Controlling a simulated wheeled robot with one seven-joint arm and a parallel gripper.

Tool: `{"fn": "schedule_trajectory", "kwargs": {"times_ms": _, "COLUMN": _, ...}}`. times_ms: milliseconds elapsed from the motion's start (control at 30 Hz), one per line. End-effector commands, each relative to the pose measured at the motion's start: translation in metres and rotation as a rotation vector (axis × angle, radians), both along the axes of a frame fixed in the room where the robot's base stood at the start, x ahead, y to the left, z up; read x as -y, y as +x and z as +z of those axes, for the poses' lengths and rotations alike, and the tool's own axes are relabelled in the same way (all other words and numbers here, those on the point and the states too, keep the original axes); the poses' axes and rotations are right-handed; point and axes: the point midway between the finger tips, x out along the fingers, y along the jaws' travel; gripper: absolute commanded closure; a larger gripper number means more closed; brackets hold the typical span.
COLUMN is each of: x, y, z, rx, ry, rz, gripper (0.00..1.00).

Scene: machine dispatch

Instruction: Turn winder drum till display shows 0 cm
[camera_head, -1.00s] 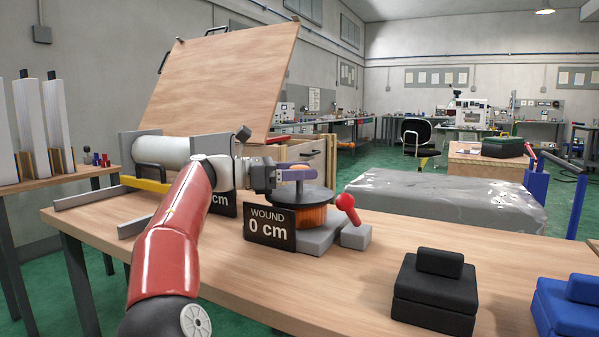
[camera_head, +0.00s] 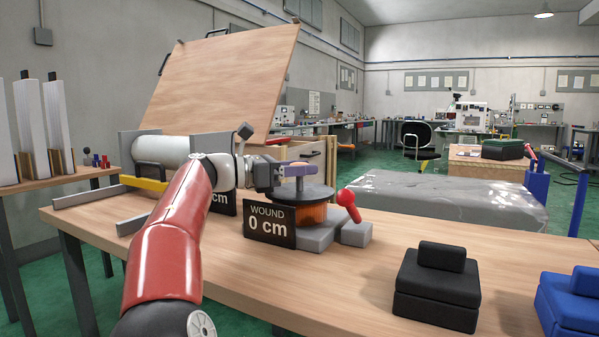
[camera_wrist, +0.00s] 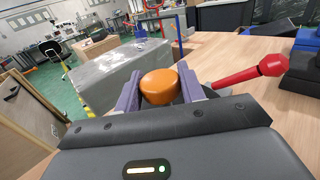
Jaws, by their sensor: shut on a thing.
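The winder drum (camera_head: 312,214) is an orange spool with a dark top flange, on a grey base on the workbench. Its display (camera_head: 269,225) stands in front and reads "WOUND 0 cm". My gripper (camera_head: 300,169) is above the drum's top flange. In the wrist view an orange rounded knob (camera_wrist: 160,87) sits between the purple fingers of my gripper (camera_wrist: 159,84), which are shut on it. A red-handled lever (camera_head: 348,204) stands at the right of the drum base, and it also shows in the wrist view (camera_wrist: 250,72).
A second display, partly hidden by my arm, shows "cm" beside a white roll (camera_head: 168,155). A black block (camera_head: 437,288) and a blue block (camera_head: 570,305) lie at the right of the workbench (camera_head: 350,275). A tilted wooden panel (camera_head: 222,80) rises behind.

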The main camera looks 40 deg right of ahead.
Motion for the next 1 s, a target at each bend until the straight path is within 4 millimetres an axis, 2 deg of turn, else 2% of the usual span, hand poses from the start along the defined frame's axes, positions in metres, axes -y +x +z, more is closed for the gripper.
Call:
{"fn": "schedule_trajectory", "kwargs": {"times_ms": 133, "x": 0.000, "y": 0.000, "z": 0.000, "rx": -0.002, "ry": 0.001, "rz": 0.000, "gripper": 1.00}}
{"fn": "schedule_trajectory", "kwargs": {"times_ms": 167, "x": 0.000, "y": 0.000, "z": 0.000, "rx": -0.002, "ry": 0.001, "rz": 0.000, "gripper": 0.57}}
{"fn": "schedule_trajectory", "kwargs": {"times_ms": 300, "x": 0.000, "y": 0.000, "z": 0.000, "rx": -0.002, "ry": 0.001, "rz": 0.000, "gripper": 0.40}}
{"fn": "schedule_trajectory", "kwargs": {"times_ms": 567, "x": -0.001, "y": 0.001, "z": 0.000, "rx": -0.002, "ry": 0.001, "rz": 0.000, "gripper": 0.40}}
{"fn": "schedule_trajectory", "kwargs": {"times_ms": 667, "x": -0.007, "y": 0.004, "z": 0.000, "rx": -0.002, "ry": 0.000, "rz": 0.002, "gripper": 0.40}}
{"fn": "schedule_trajectory", "kwargs": {"times_ms": 1000, "x": -0.058, "y": 0.024, "z": 0.001, "rx": -0.001, "ry": -0.001, "rz": 0.002, "gripper": 0.40}}
